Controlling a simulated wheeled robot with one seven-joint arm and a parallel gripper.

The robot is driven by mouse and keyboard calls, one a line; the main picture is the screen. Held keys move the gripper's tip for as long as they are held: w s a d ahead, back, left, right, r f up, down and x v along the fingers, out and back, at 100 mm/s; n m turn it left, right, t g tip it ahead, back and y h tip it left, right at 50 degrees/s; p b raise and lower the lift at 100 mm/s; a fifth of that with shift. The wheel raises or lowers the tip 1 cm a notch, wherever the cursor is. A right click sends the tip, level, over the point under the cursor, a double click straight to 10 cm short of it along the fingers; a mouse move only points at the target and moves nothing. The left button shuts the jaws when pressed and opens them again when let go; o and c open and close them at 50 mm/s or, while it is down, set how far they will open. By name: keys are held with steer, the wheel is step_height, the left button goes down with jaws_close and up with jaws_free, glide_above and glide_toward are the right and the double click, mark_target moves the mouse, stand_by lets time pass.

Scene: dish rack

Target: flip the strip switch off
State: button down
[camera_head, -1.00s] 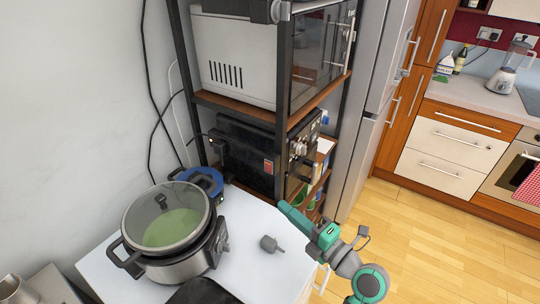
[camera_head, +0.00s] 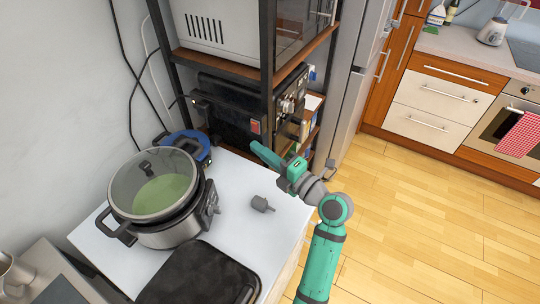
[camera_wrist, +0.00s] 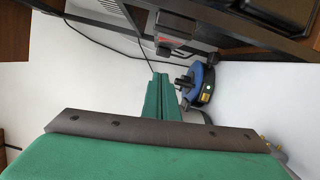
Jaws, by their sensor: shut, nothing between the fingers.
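A small red rocker-like switch (camera_wrist: 164,51) sits on a dark housing beside a grey slotted strip (camera_wrist: 178,22) in the wrist view. In the head view a small red patch (camera_head: 255,127) shows on the front of the black appliance on the shelf; I cannot tell whether it is the same part. My gripper (camera_head: 254,146) is green and shut, with nothing in it. It is above the white counter's back right, in front of the shelf. Its fingertips (camera_wrist: 160,78) point towards the red switch, seemingly apart from it.
A lidded pot cooker (camera_head: 152,186), a blue round device (camera_head: 187,145), a small grey object (camera_head: 262,204) and a black tray (camera_head: 200,273) are on the white counter (camera_head: 232,181). The black shelf post (camera_head: 268,60) stands close by. Open wooden floor (camera_head: 420,220) is at right.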

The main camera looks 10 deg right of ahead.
mark_target(255, 127)
steer(key=w, duration=0.6)
steer(key=shift+r, duration=0.25)
